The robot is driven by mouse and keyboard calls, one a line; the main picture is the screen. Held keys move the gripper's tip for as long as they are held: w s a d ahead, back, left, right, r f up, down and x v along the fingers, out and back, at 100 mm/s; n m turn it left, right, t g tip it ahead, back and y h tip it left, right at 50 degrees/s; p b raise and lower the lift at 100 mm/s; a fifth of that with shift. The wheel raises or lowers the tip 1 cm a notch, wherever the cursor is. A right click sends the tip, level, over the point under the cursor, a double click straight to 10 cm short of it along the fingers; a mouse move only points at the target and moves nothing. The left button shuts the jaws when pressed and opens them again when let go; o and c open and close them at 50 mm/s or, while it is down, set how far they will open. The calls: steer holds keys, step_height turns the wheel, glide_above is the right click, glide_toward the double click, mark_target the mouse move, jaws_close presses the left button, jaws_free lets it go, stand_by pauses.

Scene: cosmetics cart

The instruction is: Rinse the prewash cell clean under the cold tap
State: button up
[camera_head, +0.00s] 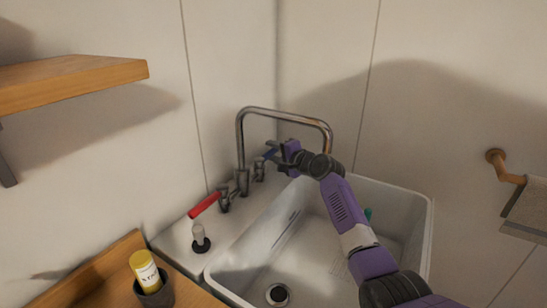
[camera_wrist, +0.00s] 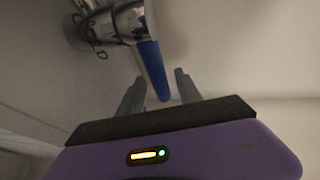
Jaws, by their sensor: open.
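The tap (camera_head: 283,113) is a metal arch spout at the back of the white sink (camera_head: 424,215). Its red handle (camera_head: 205,205) points out at the left. The blue handle (camera_head: 269,154) is at the right valve, and my gripper (camera_head: 276,155) is beside it. In the wrist view the blue handle (camera_wrist: 153,68) reaches down between the open fingers of my gripper (camera_wrist: 158,80); contact cannot be told. A small teal thing (camera_head: 368,213) shows in the sink, partly hidden by my arm. I cannot tell whether it is the prewash cell. No water stream is visible.
A dark drain (camera_head: 277,294) is in the sink floor. A small dark-based bottle (camera_head: 200,238) stands on the left rim. A yellow bottle (camera_head: 145,269) sits in a grey cup on the wooden counter. A wooden shelf (camera_head: 75,82) juts out upper left; a towel bar (camera_head: 507,172) is at right.

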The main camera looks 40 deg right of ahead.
jaws_close()
stand_by(1.5)
